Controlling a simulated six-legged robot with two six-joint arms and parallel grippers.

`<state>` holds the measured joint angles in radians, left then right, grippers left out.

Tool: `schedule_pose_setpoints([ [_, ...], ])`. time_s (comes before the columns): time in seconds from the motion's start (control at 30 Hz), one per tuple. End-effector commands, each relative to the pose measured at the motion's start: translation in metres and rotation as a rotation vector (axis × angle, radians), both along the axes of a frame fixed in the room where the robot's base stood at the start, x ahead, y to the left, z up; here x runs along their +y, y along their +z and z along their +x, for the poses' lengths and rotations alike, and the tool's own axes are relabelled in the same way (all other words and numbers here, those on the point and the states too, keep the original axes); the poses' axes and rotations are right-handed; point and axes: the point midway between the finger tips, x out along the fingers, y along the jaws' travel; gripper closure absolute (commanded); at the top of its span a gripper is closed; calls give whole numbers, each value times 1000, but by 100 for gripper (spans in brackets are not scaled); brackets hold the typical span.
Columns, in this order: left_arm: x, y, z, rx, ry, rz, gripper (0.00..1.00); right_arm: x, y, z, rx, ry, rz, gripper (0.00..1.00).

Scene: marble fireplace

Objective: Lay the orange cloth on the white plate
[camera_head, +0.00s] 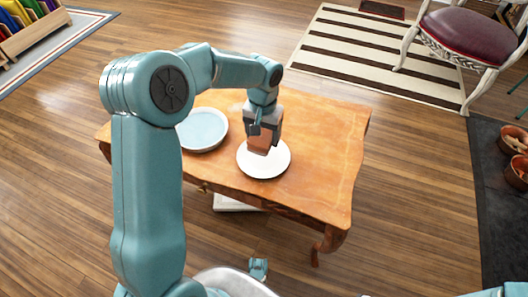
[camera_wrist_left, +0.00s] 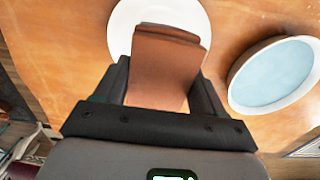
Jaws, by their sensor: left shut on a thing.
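The orange cloth (camera_wrist_left: 162,72) is a brownish-orange folded piece held between the fingers of my left gripper (camera_wrist_left: 160,95). In the head view the left gripper (camera_head: 263,138) points down over the white plate (camera_head: 264,166), and the cloth (camera_head: 260,143) hangs from it, overlapping the plate. The white plate (camera_wrist_left: 122,30) shows behind the cloth in the left wrist view, partly hidden by it. I cannot tell whether the cloth touches the plate.
A pale blue dish with a light rim (camera_head: 203,130) stands on the wooden table (camera_head: 325,140), left of the plate; it also shows in the left wrist view (camera_wrist_left: 272,78). The right part of the table is clear. A chair (camera_head: 470,38) stands at the back right.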

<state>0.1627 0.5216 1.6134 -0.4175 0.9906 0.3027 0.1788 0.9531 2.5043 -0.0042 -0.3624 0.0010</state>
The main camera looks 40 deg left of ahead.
Motion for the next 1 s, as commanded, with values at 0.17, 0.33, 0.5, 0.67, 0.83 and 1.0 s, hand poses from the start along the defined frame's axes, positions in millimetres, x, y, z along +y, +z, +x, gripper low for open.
schedule_pose_setpoints([
  [0.17, -2, -14, 0, 1, -1, 0, 59, -1, -5, 1, -2, -4, 0, 100],
  [0.33, -3, -46, 0, 3, -1, 0, 59, -3, -18, 3, -5, -12, -2, 100],
  [0.5, -3, -63, 0, 0, -1, 0, 59, -5, -21, 5, -8, -19, -4, 100],
  [0.67, -3, -61, 0, -1, -1, 0, 59, -5, -20, 5, -8, -19, -4, 100],
  [0.83, -3, -66, 0, 0, -1, 0, 59, -5, -23, 5, -9, -20, -4, 100],
  [1.0, -3, -70, 0, -1, -1, 0, 24, -5, -24, 6, -11, -22, -4, 100],
])
